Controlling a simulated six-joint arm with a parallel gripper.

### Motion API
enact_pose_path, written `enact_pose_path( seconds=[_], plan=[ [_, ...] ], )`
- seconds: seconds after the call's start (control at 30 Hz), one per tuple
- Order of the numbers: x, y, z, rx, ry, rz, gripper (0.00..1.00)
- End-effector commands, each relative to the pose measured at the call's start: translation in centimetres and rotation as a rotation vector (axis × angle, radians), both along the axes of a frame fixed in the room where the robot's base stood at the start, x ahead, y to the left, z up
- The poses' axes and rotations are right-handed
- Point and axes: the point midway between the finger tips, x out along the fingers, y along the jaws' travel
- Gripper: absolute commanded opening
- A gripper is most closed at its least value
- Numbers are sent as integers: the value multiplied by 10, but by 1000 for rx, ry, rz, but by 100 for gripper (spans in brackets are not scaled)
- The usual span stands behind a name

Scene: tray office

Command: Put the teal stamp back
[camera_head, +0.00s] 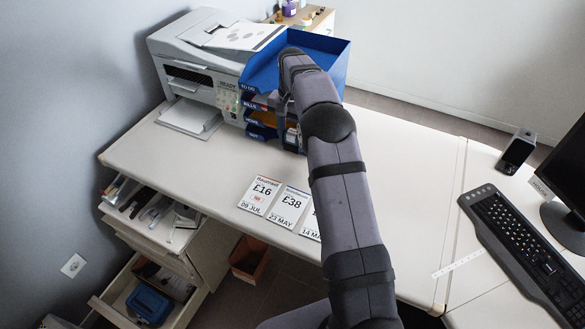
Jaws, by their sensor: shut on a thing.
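My arm reaches up from the bottom of the picture and bends down at the blue tray stack. I cannot make out a teal stamp anywhere. Small coloured items, one of them purple (289,8), stand on a wooden stand (318,17) behind the stack. Bill cards lie at the desk's front edge; the left card (260,193), £16, bears a small red mark, and the £38 card (288,206) shows none.
The blue tray stack (330,45) stands beside a printer (190,55) on the white desk (400,200). Open drawers (150,215) hang at the lower left. A keyboard (520,240), phone (516,152) and monitor (570,170) are at right.

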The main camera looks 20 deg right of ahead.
Motion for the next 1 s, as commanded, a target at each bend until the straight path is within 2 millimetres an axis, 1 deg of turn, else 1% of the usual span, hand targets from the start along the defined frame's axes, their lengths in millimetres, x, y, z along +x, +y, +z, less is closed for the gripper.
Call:
enact_pose_path(
  seconds=[0.3,0.4,0.67,0.77,0.9,1.0],
  plan=[
    [-1,1,-46,1,4,0,26],
    [-1,1,-54,0,1,0,26],
    [-1,1,-61,0,1,0,26],
    [-1,1,-70,0,3,0,26],
    [-1,1,-86,0,3,0,26],
    [-1,1,-94,0,1,0,26]
  ],
)
